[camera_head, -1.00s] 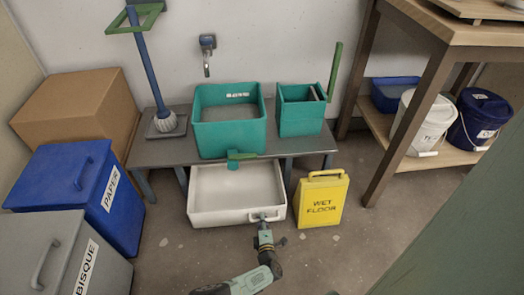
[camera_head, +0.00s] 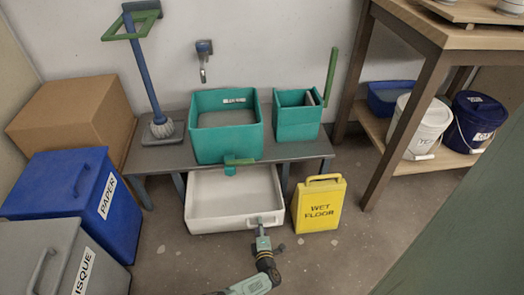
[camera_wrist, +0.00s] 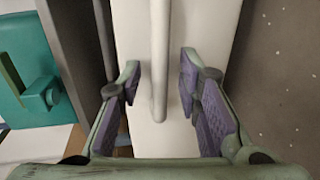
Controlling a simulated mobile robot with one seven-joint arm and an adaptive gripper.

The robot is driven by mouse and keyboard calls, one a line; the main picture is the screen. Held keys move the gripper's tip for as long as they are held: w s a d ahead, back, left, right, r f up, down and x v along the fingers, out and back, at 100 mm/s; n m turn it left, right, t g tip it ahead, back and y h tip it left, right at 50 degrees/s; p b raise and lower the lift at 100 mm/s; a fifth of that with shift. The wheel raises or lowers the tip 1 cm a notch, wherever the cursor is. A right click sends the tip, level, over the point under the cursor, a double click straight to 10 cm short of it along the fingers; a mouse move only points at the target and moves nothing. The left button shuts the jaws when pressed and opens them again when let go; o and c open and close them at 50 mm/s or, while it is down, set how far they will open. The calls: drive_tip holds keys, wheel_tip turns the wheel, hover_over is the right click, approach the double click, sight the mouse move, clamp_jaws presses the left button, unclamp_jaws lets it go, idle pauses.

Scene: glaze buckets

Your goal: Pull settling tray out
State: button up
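The settling tray (camera_head: 200,217) is a white, shallow, open box on the floor. Its front part sticks out from under the grey bench, and its back part is hidden below the bench. A white bar handle (camera_head: 264,221) is on its front wall, right of the middle. My gripper (camera_head: 263,232) is low at this handle. In the wrist view, my gripper (camera_wrist: 159,85) is open. The handle bar (camera_wrist: 158,60) lies between the two purple-padded fingers, with a gap on each side. The tray's white front (camera_wrist: 205,30) fills the middle of that view.
A yellow wet floor sign (camera_head: 319,205) stands close right of the tray. Blue (camera_head: 65,195) and grey (camera_head: 75,265) bins stand left. Floor in front is clear.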

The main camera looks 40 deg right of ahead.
drive_tip(key=v, duration=1.1)
drive_tip(key=shift+s, duration=0.25)
drive_tip(key=shift+a, duration=0.1)
